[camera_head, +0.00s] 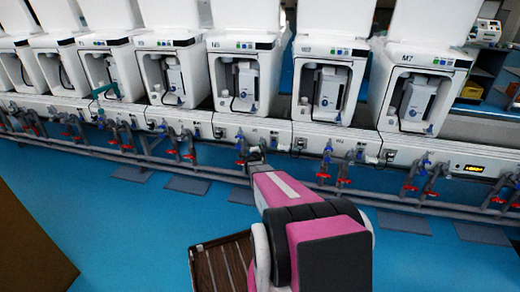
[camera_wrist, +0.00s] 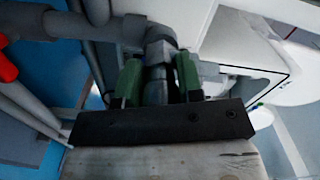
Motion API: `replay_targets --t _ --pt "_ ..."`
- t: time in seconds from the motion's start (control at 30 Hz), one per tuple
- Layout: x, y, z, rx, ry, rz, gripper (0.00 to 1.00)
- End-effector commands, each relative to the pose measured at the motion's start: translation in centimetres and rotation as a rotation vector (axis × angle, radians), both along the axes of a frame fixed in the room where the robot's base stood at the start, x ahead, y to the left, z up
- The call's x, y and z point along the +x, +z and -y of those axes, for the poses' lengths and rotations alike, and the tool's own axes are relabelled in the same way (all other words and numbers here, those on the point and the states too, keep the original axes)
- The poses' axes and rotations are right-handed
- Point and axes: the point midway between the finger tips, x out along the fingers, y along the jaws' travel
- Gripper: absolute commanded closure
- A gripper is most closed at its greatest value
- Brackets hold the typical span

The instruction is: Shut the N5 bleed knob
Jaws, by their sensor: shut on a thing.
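My gripper (camera_head: 256,157) reaches the pipework under a white machine (camera_head: 246,72) in the middle of the row in the head view. In the wrist view, the green fingers of my gripper (camera_wrist: 158,82) are closed around a grey knob-like part (camera_wrist: 156,88) below a grey pipe elbow (camera_wrist: 160,40). The lower part of the knob is hidden behind my dark gripper bar.
Grey pipes with red and blue valve handles (camera_head: 329,155) run along the front of the bench, close on both sides. A red handle (camera_wrist: 6,62) shows at the left in the wrist view. The blue floor (camera_head: 130,225) is open; a brown slatted thing (camera_head: 222,264) stands near.

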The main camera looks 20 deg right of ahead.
Motion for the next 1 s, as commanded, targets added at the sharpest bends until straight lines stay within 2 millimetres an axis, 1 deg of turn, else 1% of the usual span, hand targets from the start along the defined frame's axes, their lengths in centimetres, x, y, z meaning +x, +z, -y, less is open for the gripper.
replay_targets --t 0.3,0.73,0.77,0.8,0.83,1.0 --pt "-0.11 -0.03 -0.04 0.068 0.000 0.043 0.90" --pt "-0.13 -0.05 -0.03 0.074 0.000 0.046 0.90" --pt "-0.13 -0.05 -0.03 0.074 0.000 0.046 0.60" --pt "-0.13 -0.04 -0.04 0.074 0.000 0.046 0.47" --pt "-0.12 -0.03 -0.03 0.072 0.000 0.046 0.41" --pt "-0.06 0.12 -0.02 0.068 0.000 0.049 0.41"
